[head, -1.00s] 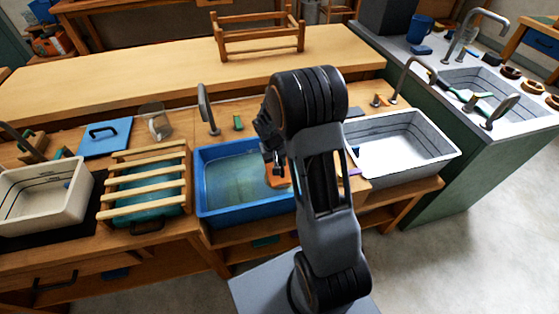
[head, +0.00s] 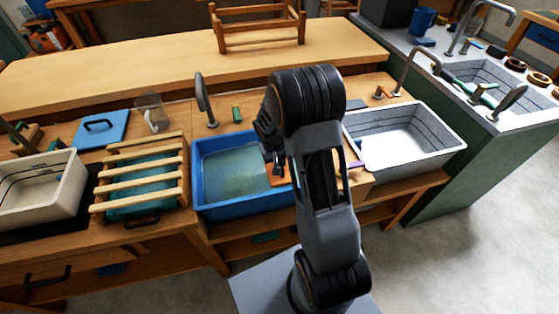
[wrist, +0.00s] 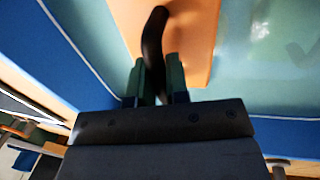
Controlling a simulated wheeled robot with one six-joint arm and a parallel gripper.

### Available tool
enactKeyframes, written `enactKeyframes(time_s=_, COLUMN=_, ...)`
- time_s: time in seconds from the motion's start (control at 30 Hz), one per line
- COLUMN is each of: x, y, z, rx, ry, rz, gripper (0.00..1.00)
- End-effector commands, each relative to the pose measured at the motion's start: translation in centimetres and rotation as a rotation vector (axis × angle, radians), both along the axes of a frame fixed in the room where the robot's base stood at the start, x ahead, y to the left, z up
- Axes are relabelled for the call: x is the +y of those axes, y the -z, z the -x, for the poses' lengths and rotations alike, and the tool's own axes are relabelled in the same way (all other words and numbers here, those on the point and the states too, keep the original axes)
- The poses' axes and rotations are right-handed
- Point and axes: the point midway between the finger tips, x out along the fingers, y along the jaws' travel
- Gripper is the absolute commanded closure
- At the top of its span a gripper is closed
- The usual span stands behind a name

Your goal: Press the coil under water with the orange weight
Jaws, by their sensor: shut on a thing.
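The orange weight (wrist: 188,25) fills the top of the wrist view as a flat orange slab with a dark curved handle. My gripper (wrist: 156,78) is shut on that handle, one finger on each side. In the head view part of the orange weight (head: 279,178) shows below my gripper (head: 277,160), at the right side of the blue basin (head: 235,208). The basin holds greenish water (head: 232,172), which also surrounds the slab in the wrist view. I cannot make out the coil. My arm hides the basin's right end, and I cannot tell how deep the slab sits.
A wooden slatted rack (head: 143,172) over a teal tray stands left of the basin, with a white tub (head: 40,190) beyond it. A white-grey tub (head: 410,145) stands to the right. A tap (head: 205,98) rises behind the basin, near a clear jug (head: 152,114).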

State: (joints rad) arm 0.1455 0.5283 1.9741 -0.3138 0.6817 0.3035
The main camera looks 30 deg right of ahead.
Motion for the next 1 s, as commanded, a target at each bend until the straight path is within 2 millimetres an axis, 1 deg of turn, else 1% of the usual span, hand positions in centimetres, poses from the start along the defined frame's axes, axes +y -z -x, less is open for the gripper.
enactKeyframes(time_s=0.03, x=0.0, y=0.4, z=0.0, rx=-0.001, ry=0.000, rz=0.000, gripper=1.00)
enactKeyframes(time_s=1.0, x=0.0, y=4.5, z=0.0, rx=-0.002, ry=0.001, rz=0.000, gripper=1.00)
